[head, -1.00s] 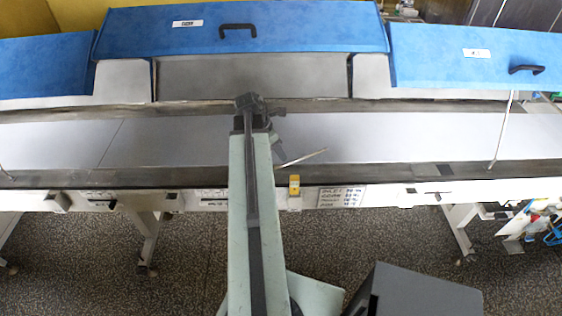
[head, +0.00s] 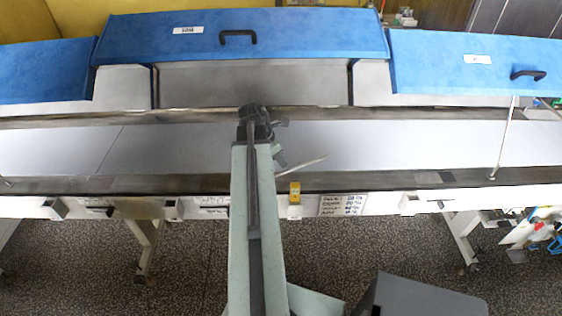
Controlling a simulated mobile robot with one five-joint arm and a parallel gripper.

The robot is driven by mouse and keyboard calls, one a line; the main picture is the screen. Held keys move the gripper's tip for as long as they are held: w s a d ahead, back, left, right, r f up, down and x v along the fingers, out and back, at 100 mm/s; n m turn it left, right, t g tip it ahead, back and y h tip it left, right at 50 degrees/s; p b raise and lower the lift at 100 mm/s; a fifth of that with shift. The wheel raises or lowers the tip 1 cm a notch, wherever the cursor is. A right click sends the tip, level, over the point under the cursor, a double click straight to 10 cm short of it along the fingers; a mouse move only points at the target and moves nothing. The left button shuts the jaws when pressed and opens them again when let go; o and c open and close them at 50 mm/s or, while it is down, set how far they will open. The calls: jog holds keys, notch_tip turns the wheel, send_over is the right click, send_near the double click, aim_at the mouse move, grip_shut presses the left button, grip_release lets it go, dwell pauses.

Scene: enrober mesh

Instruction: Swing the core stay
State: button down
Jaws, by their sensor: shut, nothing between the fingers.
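The middle blue hood (head: 300,35), with a black handle and a white label too blurred to read surely, is raised at the back. A thin pale rod (head: 303,165), seemingly the core stay, slants low over the grey belt just right of my arm. Its left end is hidden by or close to my gripper (head: 281,157), which is shut and mostly hidden behind my arm's end. I cannot tell whether the gripper touches the rod. A yellow clip (head: 295,192) sits on the front rail below the rod.
A right blue hood (head: 440,62) has a thin upright rod (head: 503,140) reaching from it to the front rail. A left blue hood (head: 45,70) is also there. A label card (head: 342,204) is on the front face. Speckled floor (head: 400,245) is open in front.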

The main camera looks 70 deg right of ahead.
dwell(0.9)
jog(key=c, duration=1.5)
grip_release()
jog(key=p+v, duration=0.7)
jog(key=shift+a+r, duration=0.1)
jog(key=shift+r, duration=0.3)
jog(key=shift+w, duration=0.15)
